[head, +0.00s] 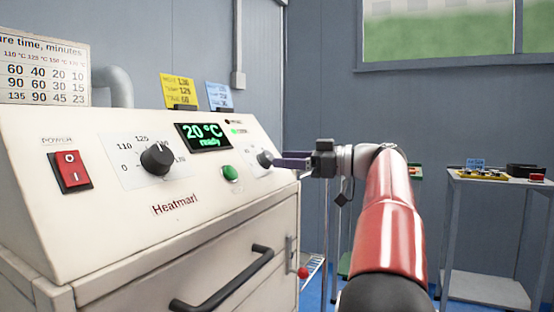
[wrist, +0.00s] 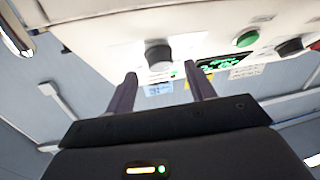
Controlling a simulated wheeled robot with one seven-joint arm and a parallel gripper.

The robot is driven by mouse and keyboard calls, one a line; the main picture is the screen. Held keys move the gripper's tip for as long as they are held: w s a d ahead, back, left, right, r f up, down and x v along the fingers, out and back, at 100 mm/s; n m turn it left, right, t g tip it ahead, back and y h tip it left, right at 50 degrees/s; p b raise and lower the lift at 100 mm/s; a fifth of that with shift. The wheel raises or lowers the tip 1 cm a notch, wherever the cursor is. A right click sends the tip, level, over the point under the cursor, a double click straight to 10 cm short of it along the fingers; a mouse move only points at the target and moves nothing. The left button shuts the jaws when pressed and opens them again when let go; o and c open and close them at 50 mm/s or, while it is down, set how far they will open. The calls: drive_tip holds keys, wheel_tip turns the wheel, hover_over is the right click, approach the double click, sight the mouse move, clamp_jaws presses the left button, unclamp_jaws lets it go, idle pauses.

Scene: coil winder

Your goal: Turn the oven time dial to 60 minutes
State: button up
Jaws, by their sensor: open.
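The oven (head: 110,235) has a sloped white front panel. Its right dial, the time dial (head: 265,159), is a dark round knob partly hidden by my gripper in the head view. In the wrist view this dial (wrist: 158,55) lies ahead of the gap between my fingers. My gripper (head: 279,162) is open, with purple fingers pointing at the dial from the right. In the wrist view the fingertips (wrist: 161,80) are apart, one on each side of the dial's line, and seem just short of it. The dial's scale is too small to read.
The panel also has a red power switch (head: 70,171), a left dial (head: 157,159), a green button (head: 230,173) and a display (head: 203,136) reading 20 °C ready. A cure time chart (head: 45,70) and two notes stand behind. A side table (head: 500,178) is at right.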

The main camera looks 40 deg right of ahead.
sight(267, 159)
drive_tip(key=shift+x, duration=1.3)
drive_tip(key=c, duration=1)
drive_tip(key=shift+o, duration=0.2)
